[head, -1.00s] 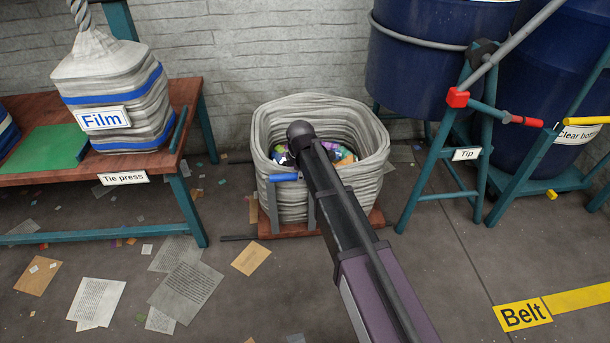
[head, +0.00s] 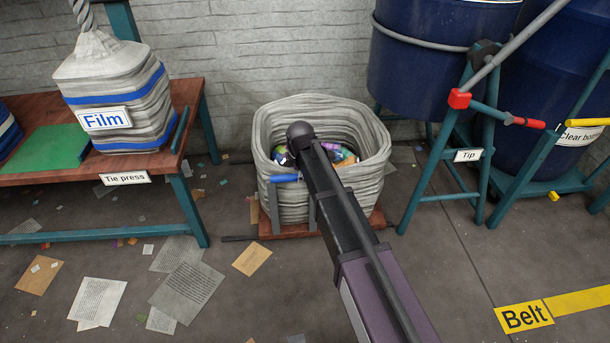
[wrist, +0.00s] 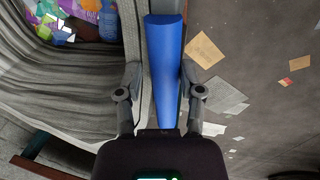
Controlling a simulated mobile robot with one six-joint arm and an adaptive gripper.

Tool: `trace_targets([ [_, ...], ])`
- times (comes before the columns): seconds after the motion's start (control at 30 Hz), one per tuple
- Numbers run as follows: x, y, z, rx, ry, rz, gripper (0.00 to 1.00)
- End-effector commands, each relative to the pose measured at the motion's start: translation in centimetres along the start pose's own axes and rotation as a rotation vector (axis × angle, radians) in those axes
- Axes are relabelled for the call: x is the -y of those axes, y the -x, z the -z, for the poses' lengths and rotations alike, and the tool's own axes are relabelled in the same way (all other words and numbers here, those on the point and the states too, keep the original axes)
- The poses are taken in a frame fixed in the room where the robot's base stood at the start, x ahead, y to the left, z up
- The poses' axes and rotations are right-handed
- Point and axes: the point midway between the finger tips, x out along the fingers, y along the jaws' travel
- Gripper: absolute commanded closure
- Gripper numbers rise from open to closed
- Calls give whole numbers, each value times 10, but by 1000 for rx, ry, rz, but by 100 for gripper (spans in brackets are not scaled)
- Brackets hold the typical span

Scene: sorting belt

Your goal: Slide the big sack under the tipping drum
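The big sack (head: 375,160) is grey, ribbed and open-topped, with colourful waste inside. It stands upright on a low brown board (head: 265,228) on the floor, left of the tipping drum (head: 415,70). The drum is dark blue and hangs in a teal stand labelled "Tip". A blue handle (head: 284,178) sits on the sack's front side.
A bench (head: 190,105) labelled "Tie press" with a tied "Film" sack (head: 115,75) stands at left. Papers (head: 187,292) lie on the floor in front. The stand's teal legs (head: 425,180) are close right of the sack. Yellow "Belt" floor marking (head: 525,317) is at front right.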

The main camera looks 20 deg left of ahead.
Motion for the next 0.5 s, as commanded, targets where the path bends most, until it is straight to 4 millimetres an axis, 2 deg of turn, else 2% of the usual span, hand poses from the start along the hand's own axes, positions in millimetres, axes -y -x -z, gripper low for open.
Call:
trace_targets([
  [0.5, 0, 25, 0, 0, 0, 0, 50],
])
